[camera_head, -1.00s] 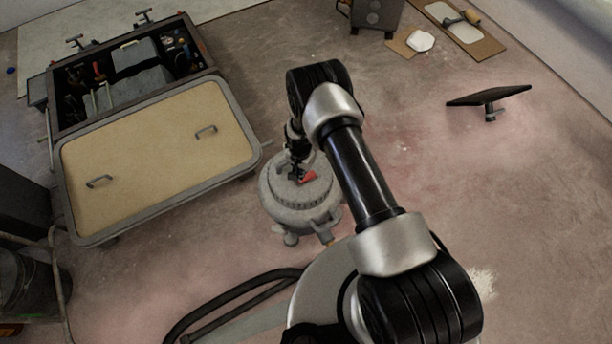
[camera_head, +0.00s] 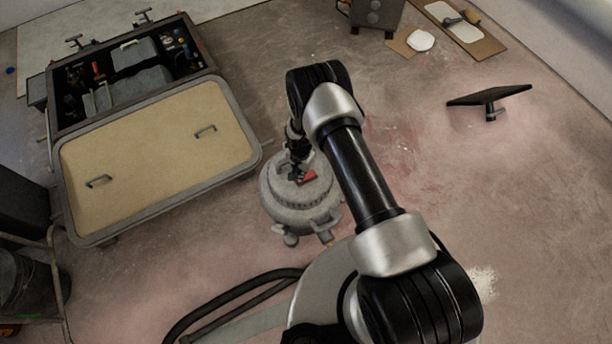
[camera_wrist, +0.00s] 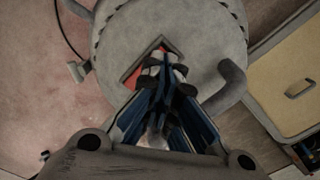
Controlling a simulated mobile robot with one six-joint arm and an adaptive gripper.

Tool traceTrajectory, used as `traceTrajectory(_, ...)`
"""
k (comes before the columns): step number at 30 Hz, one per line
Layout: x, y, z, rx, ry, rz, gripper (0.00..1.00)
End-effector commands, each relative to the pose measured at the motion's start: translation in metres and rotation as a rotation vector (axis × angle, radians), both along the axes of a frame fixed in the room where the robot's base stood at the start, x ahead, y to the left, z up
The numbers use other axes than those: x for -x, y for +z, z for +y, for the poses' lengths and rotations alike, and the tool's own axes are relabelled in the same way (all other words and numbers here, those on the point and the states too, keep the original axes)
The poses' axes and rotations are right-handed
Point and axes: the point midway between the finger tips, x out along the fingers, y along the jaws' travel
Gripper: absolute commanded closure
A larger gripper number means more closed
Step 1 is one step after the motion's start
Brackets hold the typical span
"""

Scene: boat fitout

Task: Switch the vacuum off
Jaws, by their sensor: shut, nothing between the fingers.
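The vacuum (camera_head: 300,205) is a round grey canister standing on the floor near the middle of the head view. Its lid (camera_wrist: 190,35) fills the upper part of the wrist view. A red switch (camera_head: 309,175) in a dark frame sits on top of the lid, and it also shows in the wrist view (camera_wrist: 138,72). My gripper (camera_head: 297,174) is shut and empty, pointing down at the lid. In the wrist view its fingertips (camera_wrist: 163,68) overlap the switch and hide part of it. I cannot tell whether they touch it, or which way the switch is set.
A large open case (camera_head: 70,203) with a tan lid panel and tools inside stands at the left. A dark hose (camera_head: 225,297) curves across the floor in front. A small black stand (camera_head: 488,97) is at the right. The floor right of the vacuum is largely clear.

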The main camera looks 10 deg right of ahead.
Motion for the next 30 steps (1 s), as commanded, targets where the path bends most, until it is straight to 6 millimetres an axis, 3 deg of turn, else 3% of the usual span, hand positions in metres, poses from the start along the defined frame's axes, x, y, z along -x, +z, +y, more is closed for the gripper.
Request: traceTrajectory(30, 0.000, -0.016, 0.000, 0.000, 0.000, 0.000, 1.00)
